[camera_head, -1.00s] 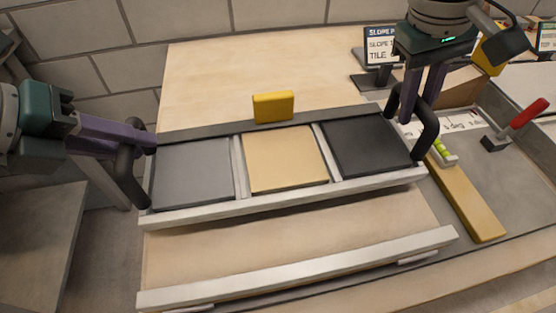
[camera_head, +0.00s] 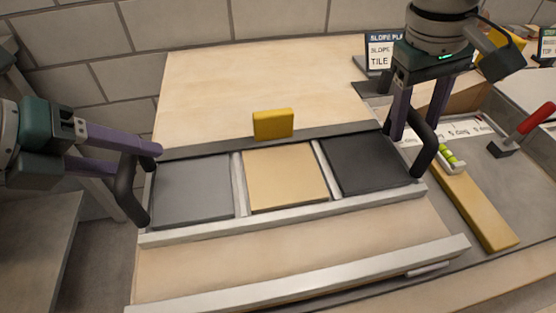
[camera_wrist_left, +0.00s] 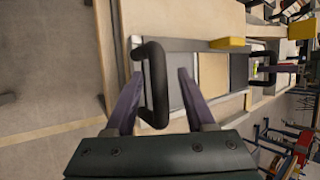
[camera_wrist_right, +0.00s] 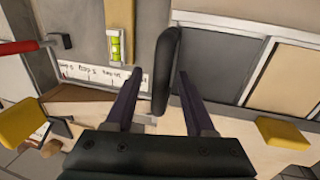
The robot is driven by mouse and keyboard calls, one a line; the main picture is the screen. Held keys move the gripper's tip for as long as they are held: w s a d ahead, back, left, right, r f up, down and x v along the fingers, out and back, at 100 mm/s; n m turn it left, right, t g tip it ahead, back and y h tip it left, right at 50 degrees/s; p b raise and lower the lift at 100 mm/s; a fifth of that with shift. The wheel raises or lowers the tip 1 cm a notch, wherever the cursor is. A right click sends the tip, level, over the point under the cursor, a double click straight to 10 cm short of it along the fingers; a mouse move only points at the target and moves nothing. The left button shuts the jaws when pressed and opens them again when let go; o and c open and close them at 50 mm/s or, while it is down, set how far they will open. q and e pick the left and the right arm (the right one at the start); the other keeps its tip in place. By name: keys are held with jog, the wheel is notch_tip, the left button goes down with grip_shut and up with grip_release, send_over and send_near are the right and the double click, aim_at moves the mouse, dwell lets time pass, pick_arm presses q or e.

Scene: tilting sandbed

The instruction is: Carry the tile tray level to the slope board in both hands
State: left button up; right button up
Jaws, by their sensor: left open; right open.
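The tile tray (camera_head: 300,212) has a pale frame holding a grey tile (camera_head: 193,190), a tan tile (camera_head: 285,178) and a black tile (camera_head: 366,165). It appears to lie on a wooden board (camera_head: 290,255) with a white front rail (camera_head: 310,280), probably the slope board; contact underneath is hidden. My left gripper (camera_head: 135,158) is open, its fingers on either side of the left black handle (camera_wrist_left: 155,85). My right gripper (camera_head: 415,125) is open around the right black handle (camera_wrist_right: 166,70). In both wrist views the handles stand between the spread fingers.
A yellow block (camera_head: 273,124) stands at the tray's back edge. At right are a yellow beam (camera_head: 480,210) with a green level vial (camera_head: 449,158), a red-handled lever (camera_head: 535,118) and a sign (camera_head: 380,52). Bare wood (camera_head: 260,75) extends behind the tray.

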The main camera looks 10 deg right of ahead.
jog(key=shift+r, duration=0.15)
pick_arm(q)
jog(key=v, duration=1.2)
pick_arm(e)
notch_tip(320, 180, up, 12)
jog(key=a, duration=0.2)
jog(key=shift+a+f, duration=0.2)
jog(key=shift+f, duration=0.05)
pick_arm(q)
jog(key=shift+d, duration=0.2)
